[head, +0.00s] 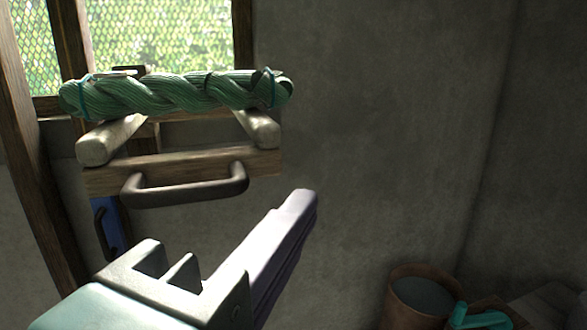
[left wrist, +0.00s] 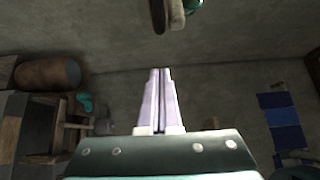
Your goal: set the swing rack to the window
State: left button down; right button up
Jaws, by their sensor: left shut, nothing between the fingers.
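The swing rack (head: 180,172) is a wooden bar with a dark curved handle (head: 185,188) on its front and two pale pegs. A green twisted yarn hank (head: 175,93) lies across the pegs. Behind it is the window (head: 165,35) with a mesh and a wooden frame. My left gripper (head: 305,200) is in front of the rack, below and right of the handle, apart from it in the picture. Its fingers are together and empty; they also show in the left wrist view (left wrist: 161,72). There, part of the handle (left wrist: 158,15) shows at the top edge. My right gripper is not in view.
A brown pot (head: 418,295) stands at the lower right, with a teal object (head: 475,318) beside it. A dark wooden post (head: 35,160) slants down at the left. The grey wall (head: 390,130) right of the rack is bare.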

pick_arm(q)
jog(key=p+x, duration=0.2)
jog(key=x, duration=0.8)
jog(key=shift+s+a+p, duration=0.2)
jog(key=shift+s+a, duration=0.05)
jog(key=shift+a, duration=0.4)
jog(key=shift+s+a+p, duration=0.25)
jog(key=shift+a, duration=0.4)
jog(key=shift+s+a+p, duration=0.2)
jog(key=shift+a, duration=0.5)
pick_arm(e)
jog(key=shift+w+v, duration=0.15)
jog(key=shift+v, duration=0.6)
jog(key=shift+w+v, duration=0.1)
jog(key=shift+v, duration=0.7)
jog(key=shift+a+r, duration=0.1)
